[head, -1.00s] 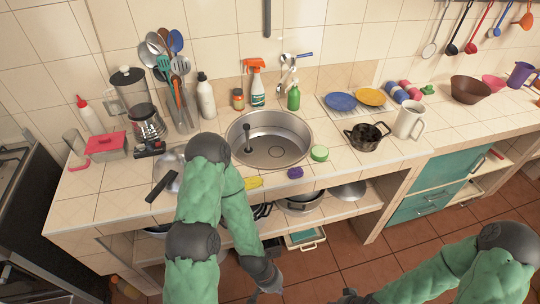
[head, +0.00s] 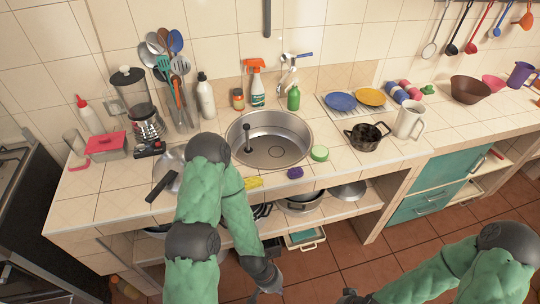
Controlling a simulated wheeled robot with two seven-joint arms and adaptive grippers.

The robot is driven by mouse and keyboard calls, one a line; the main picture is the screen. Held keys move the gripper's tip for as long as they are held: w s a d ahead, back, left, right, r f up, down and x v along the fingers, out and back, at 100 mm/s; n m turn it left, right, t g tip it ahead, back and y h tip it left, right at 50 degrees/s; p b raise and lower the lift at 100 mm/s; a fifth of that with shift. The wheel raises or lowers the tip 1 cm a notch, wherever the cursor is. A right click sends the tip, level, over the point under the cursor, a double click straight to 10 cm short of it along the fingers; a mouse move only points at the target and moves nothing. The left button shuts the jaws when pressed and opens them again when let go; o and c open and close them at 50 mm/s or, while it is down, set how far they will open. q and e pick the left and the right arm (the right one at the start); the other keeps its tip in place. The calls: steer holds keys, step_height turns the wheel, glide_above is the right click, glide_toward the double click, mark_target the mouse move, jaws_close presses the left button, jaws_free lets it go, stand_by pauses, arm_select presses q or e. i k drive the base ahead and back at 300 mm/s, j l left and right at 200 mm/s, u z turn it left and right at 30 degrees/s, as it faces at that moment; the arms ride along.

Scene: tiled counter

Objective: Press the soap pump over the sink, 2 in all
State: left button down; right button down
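A green bottle (head: 293,98) with a small top, which looks like the soap pump, stands upright on the counter behind the sink. The round metal sink (head: 290,135) is set into the tiled counter. My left gripper (head: 269,284) hangs low in front of the counter, below its edge and well apart from the bottle. It is small and dark, and its finger opening cannot be made out. My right gripper (head: 352,297) shows only partly at the bottom edge of the picture, so its state is unclear.
A spray bottle (head: 257,88) and the faucet (head: 289,70) stand left of and behind the green bottle. A green sponge (head: 319,153), a purple sponge (head: 295,173) and a yellow cloth (head: 253,182) lie along the front. A black pot (head: 366,136) is to the right.

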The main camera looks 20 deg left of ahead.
mark_target(295, 79)
steer(key=i+l+z, duration=0.1)
steer(key=i+l, duration=1)
steer(key=l, duration=0.1)
